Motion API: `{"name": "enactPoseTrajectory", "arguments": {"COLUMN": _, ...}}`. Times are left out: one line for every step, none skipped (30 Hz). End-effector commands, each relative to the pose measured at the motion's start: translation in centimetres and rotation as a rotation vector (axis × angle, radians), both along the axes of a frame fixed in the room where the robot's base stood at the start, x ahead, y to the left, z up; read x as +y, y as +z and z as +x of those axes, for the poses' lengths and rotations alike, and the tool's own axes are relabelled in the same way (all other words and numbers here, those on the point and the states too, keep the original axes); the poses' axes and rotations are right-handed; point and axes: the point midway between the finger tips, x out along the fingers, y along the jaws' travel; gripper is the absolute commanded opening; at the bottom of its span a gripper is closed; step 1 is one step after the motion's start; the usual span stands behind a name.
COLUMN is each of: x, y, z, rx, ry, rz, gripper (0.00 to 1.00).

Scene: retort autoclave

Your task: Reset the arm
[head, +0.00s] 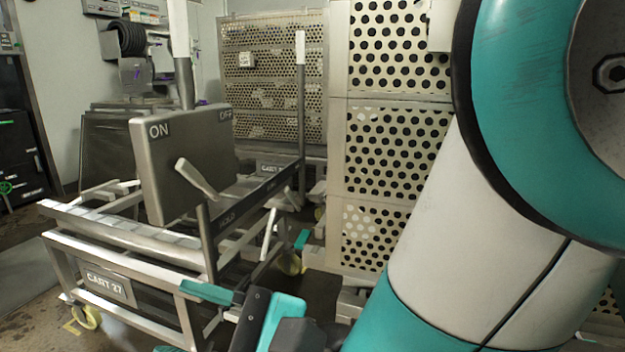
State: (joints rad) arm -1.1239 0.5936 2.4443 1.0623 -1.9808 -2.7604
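My arm, white and teal, fills the right side of the head view, close to the camera. Part of my gripper (252,312), with teal and dark grey pieces, shows at the bottom centre, in front of the near cart's right end. The rest of it is cut off or hidden, so I cannot tell its opening. I see nothing clearly held in it.
A low cart marked CART 27 (108,286) stands at left. Above it is a grey box marked ON and OFF (186,160) with a lever (196,180). Tall perforated racks (392,150) stand behind my arm; another cart (275,80) is at the back. Floor shows at far left.

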Motion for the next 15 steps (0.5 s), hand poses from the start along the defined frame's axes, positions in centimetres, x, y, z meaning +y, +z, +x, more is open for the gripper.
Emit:
{"name": "enactPoseTrajectory", "arguments": {"x": 0.0, "y": 0.0, "z": 0.0, "rx": 0.0, "ry": 0.0, "rz": 0.0, "gripper": 0.51}}
{"name": "enactPoseTrajectory", "arguments": {"x": -0.2, "y": 0.2, "z": 0.5, "rx": 0.022, "ry": -0.014, "rz": 0.004, "gripper": 0.51}}
{"name": "enactPoseTrajectory", "arguments": {"x": -0.3, "y": 0.4, "z": 1.1, "rx": 0.056, "ry": -0.032, "rz": 0.008, "gripper": 0.51}}
{"name": "enactPoseTrajectory", "arguments": {"x": -0.4, "y": 0.5, "z": 1.4, "rx": 0.082, "ry": -0.043, "rz": 0.013, "gripper": 0.51}}
{"name": "enactPoseTrajectory", "arguments": {"x": -0.5, "y": 0.6, "z": 1.8, "rx": 0.107, "ry": -0.054, "rz": 0.016, "gripper": 0.51}}
{"name": "enactPoseTrajectory", "arguments": {"x": -0.7, "y": 0.7, "z": 2.4, "rx": 0.143, "ry": -0.072, "rz": 0.022, "gripper": 0.51}}
{"name": "enactPoseTrajectory", "arguments": {"x": -0.9, "y": 0.8, "z": 2.9, "rx": 0.173, "ry": -0.085, "rz": 0.027, "gripper": 0.51}}
{"name": "enactPoseTrajectory", "arguments": {"x": -1.1, "y": 0.9, "z": 3.3, "rx": 0.201, "ry": -0.098, "rz": 0.032, "gripper": 0.51}}
{"name": "enactPoseTrajectory", "arguments": {"x": -1.3, "y": 1.0, "z": 3.9, "rx": 0.239, "ry": -0.116, "rz": 0.039, "gripper": 0.51}}
{"name": "enactPoseTrajectory", "arguments": {"x": -1.5, "y": 1.1, "z": 4.4, "rx": 0.277, "ry": -0.132, "rz": 0.048, "gripper": 0.51}}
{"name": "enactPoseTrajectory", "arguments": {"x": -1.8, "y": 1.2, "z": 5.0, "rx": 0.312, "ry": -0.148, "rz": 0.055, "gripper": 0.51}}
{"name": "enactPoseTrajectory", "arguments": {"x": -2.2, "y": 1.3, "z": 5.7, "rx": 0.359, "ry": -0.169, "rz": 0.066, "gripper": 0.51}}
{"name": "enactPoseTrajectory", "arguments": {"x": -2.5, "y": 1.4, "z": 6.3, "rx": 0.404, "ry": -0.188, "rz": 0.079, "gripper": 0.51}}
{"name": "enactPoseTrajectory", "arguments": {"x": -2.9, "y": 1.5, "z": 6.9, "rx": 0.448, "ry": -0.207, "rz": 0.09, "gripper": 0.51}}
{"name": "enactPoseTrajectory", "arguments": {"x": -3.4, "y": 1.6, "z": 7.9, "rx": 0.515, "ry": -0.235, "rz": 0.11, "gripper": 0.51}}
